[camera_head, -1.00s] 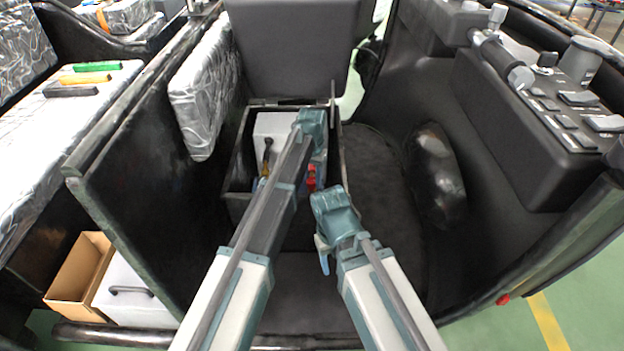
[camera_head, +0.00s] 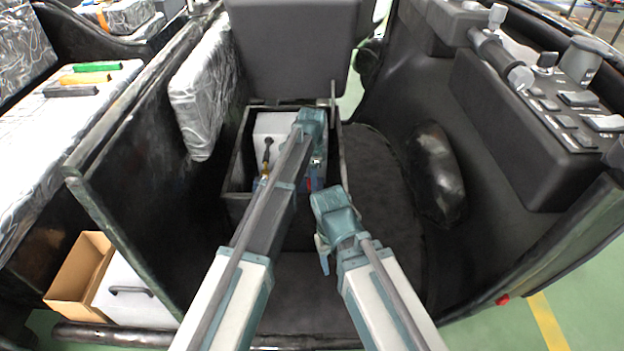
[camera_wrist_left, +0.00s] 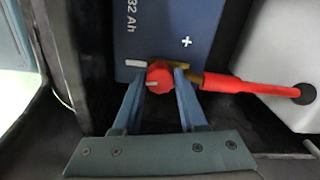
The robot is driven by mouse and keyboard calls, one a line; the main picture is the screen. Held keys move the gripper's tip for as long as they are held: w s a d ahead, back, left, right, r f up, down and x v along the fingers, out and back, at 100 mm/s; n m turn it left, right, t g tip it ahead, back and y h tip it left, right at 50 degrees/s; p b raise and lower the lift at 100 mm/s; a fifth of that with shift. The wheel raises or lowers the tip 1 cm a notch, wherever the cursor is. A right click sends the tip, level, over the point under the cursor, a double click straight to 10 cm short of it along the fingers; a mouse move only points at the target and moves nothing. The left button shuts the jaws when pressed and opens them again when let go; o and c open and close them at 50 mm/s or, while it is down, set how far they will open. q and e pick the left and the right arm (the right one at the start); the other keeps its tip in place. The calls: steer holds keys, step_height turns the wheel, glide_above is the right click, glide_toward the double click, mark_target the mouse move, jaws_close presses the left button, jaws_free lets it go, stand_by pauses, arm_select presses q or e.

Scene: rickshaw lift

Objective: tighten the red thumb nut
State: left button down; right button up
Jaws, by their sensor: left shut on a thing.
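The red thumb nut (camera_wrist_left: 159,77) sits at the edge of the blue battery (camera_wrist_left: 185,22), which is marked "32 Ah" and "+". My left gripper (camera_wrist_left: 160,82) is shut on the nut, one blue finger on each side. A brass-coloured lug (camera_wrist_left: 193,77) lies beside the nut and joins a red cable (camera_wrist_left: 250,87) running right to a grey box. In the head view my left arm reaches into the open black compartment (camera_head: 236,180) and mostly hides the battery and nut. My right gripper (camera_head: 322,258) hangs outside the compartment; its jaws are unclear.
The compartment's dark lid or seat back (camera_head: 290,50) stands up behind it. A white-grey box (camera_head: 277,125) with a black handle fills its left part. A black side wall (camera_head: 130,170) rises at left, a control panel (camera_head: 570,110) at right. Dark floor right of the compartment is clear.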

arm_select(q)
steer(key=shift+m, duration=1.2)
steer(key=shift+s, duration=0.1)
steer(key=shift+c, duration=2.2)
jaws_free()
step_height(320, 180, up, 14)
steer(key=p, duration=1.4)
steer(key=shift+f, duration=0.15)
